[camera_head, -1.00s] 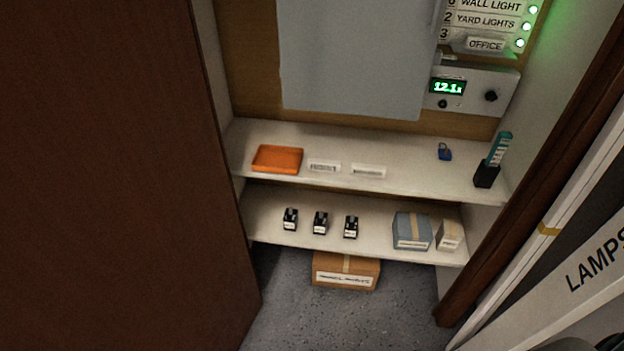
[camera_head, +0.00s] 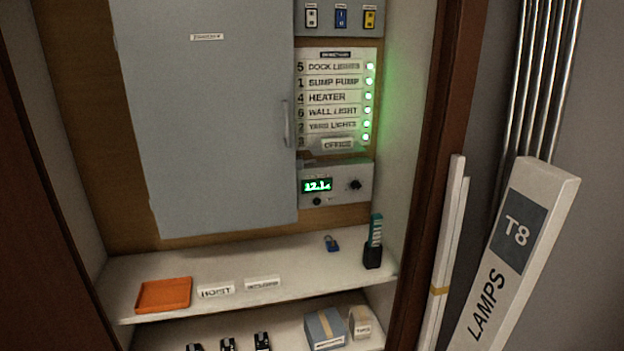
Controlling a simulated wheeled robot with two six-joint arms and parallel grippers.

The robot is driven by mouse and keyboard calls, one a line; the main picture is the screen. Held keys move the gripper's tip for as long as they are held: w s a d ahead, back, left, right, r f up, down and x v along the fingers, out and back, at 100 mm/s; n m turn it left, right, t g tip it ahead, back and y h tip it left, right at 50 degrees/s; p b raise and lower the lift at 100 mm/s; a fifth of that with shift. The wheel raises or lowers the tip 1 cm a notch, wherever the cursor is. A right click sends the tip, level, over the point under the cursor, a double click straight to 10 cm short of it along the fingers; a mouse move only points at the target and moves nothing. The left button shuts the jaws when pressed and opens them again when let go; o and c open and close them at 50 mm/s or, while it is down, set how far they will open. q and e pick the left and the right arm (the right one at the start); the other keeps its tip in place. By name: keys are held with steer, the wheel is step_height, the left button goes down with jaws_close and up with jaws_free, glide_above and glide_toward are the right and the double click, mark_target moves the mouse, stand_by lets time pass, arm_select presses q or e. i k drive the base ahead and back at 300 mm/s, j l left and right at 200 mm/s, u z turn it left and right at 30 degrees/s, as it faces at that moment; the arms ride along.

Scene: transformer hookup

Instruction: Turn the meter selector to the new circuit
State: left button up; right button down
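The meter (camera_head: 337,184) is a light grey box on the cabinet's back board, right of the grey panel door. Its green display (camera_head: 317,185) shows digits that look like 12.1. The meter's black selector knob (camera_head: 355,185) is at the right of the display; its pointer position is too small to tell. A smaller black knob or jack (camera_head: 317,201) sits below the display. Above the meter, the circuit list (camera_head: 335,98) shows labels for dock lights, sump pump, heater, wall light, yard lights and office, with lit green lamps beside it. Neither gripper shows in the view.
The grey panel door (camera_head: 205,110) is shut. The upper shelf (camera_head: 225,268) holds an orange tray (camera_head: 163,295), two labels, a blue padlock (camera_head: 331,243) and a black holder (camera_head: 373,257). Boxes stand below. A lamps carton (camera_head: 512,255) leans outside at the right, beside the wooden frame (camera_head: 440,150).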

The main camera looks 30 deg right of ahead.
mark_target(356, 185)
steer(key=z, duration=1.15)
